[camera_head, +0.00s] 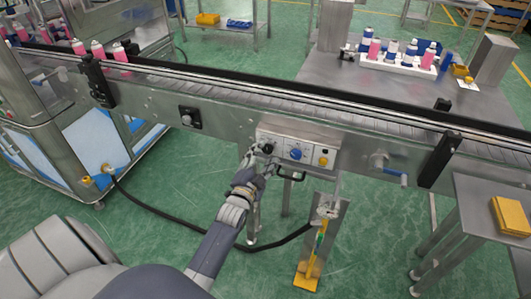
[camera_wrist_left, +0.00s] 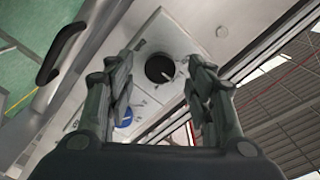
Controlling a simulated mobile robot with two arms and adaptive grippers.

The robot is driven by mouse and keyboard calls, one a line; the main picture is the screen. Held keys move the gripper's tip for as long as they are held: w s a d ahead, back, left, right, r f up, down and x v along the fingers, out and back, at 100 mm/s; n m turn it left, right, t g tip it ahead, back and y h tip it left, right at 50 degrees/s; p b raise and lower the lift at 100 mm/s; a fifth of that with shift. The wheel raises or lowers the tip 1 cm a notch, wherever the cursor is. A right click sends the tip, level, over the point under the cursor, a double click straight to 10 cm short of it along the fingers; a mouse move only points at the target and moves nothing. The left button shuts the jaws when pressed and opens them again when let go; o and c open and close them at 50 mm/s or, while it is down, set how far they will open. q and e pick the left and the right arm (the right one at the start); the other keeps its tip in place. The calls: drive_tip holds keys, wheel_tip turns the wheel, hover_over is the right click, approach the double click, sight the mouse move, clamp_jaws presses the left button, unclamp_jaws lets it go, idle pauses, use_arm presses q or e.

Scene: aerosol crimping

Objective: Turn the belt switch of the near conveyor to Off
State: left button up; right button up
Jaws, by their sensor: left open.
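The near conveyor (camera_head: 350,118) runs across the head view with a grey control box (camera_head: 300,135) on its front side. The box carries a black rotary switch (camera_head: 267,148), a blue knob (camera_head: 296,154) and a yellow part (camera_head: 323,161). My left gripper (camera_head: 260,160) is at the black switch. In the left wrist view the black switch (camera_wrist_left: 160,68) with a pale pointer mark lies between the open fingers of my left gripper (camera_wrist_left: 160,85), with gaps on both sides. The blue knob (camera_wrist_left: 124,118) is partly behind the left finger. Switch labels are too small to read. My right gripper is not in view.
A black handle (camera_head: 291,177) sticks out below the box. A blue-handled crank (camera_head: 391,173) is farther right. A black hose (camera_head: 170,223) hangs below. A side table (camera_head: 485,200) stands at right. Pink cans (camera_head: 98,48) stand on the belt at the far left.

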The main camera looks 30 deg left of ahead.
use_arm(q)
drive_tip(key=shift+w+a, duration=0.1)
drive_tip(key=shift+w, duration=0.8)
drive_tip(key=shift+a, duration=0.1)
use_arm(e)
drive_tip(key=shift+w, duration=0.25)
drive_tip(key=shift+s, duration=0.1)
use_arm(q)
drive_tip(key=c, duration=1.1)
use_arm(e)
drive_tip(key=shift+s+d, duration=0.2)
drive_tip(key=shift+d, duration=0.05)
